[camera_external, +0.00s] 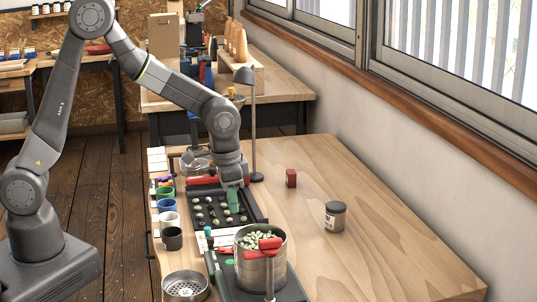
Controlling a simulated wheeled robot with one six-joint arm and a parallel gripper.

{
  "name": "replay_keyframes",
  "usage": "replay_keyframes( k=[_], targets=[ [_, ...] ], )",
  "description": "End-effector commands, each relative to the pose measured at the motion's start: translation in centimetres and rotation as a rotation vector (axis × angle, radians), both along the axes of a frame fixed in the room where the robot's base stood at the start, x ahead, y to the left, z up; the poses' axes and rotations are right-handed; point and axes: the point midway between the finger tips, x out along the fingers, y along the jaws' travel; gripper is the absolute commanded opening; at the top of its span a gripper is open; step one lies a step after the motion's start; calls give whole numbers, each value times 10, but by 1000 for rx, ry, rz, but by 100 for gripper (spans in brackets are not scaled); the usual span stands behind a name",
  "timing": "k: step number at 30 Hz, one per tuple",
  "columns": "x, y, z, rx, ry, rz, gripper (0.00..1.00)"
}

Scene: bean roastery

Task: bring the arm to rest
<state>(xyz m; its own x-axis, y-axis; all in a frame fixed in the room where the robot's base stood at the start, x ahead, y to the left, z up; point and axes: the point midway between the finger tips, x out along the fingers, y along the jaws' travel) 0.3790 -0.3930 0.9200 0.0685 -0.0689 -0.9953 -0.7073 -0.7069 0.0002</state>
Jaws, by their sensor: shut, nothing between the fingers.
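My gripper (235,208) is at the end of my grey arm, pointing down over the dark bean tray (251,217) on the wooden bench. It looks shut, with nothing seen between its fingers. My arm reaches from its base at the lower left, up and over, then down to the bench. The fingertips are low over the right part of the tray; I cannot tell whether they touch it. Several pale green and dark beans lie in the tray.
A steel pot (261,271) of green beans with a red handle stands in front of the tray. Several cups line the left edge. A thin lamp post (253,130) rises close behind my gripper. A red block (291,178) and a dark-lidded jar (335,217) stand right; the bench's far right is clear.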

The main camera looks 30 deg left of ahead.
Motion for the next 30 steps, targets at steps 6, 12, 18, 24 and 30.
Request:
replay_keyframes(
  k=[6, 12, 18, 24, 30],
  targets=[
    [-6, 6, -44, 4, 4, 0, 0],
    [-8, 8, -58, -23, -23, 0, 0],
    [-10, 10, -51, -53, -54, 0, 0],
    [-14, 14, -11, -57, -59, 0, 0],
    [-19, 19, 28, -57, -58, 0, 0]
  ],
)
